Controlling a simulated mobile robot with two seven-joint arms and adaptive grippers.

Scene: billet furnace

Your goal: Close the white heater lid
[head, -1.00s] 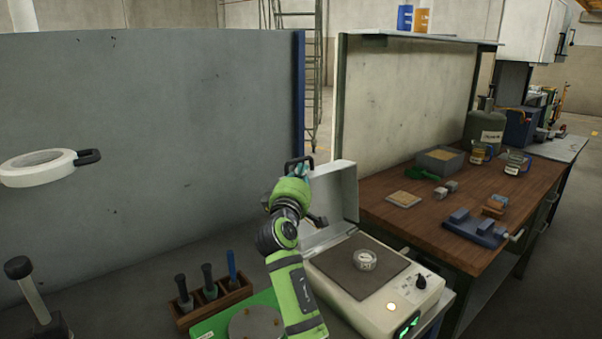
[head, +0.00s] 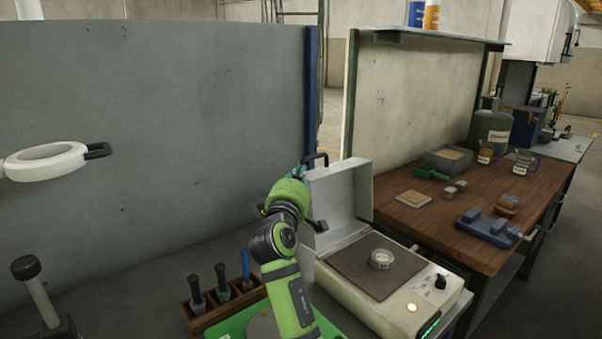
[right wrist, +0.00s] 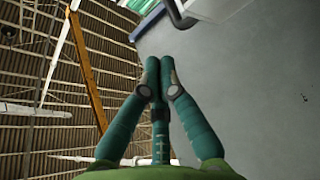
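The white heater (head: 375,285) stands on the bench with its grey plate (head: 362,268) exposed. Its white lid (head: 340,195) stands raised, about upright, at the plate's left and back side. A dark handle (head: 317,157) is at the lid's top edge; the right wrist view shows a dark handle (right wrist: 180,14) beside a pale surface. My right gripper (head: 299,171) is close beside the lid's upper left edge, just below the handle. Its teal fingers (right wrist: 160,66) are together with nothing seen between them. They point towards the handle, apparently apart from it. My left gripper is out of view.
A round tin (head: 382,259) sits on the plate. A tool rack (head: 222,302) stands left of the heater. A grey partition (head: 150,120) rises behind. A wooden workbench (head: 450,225) holds several items.

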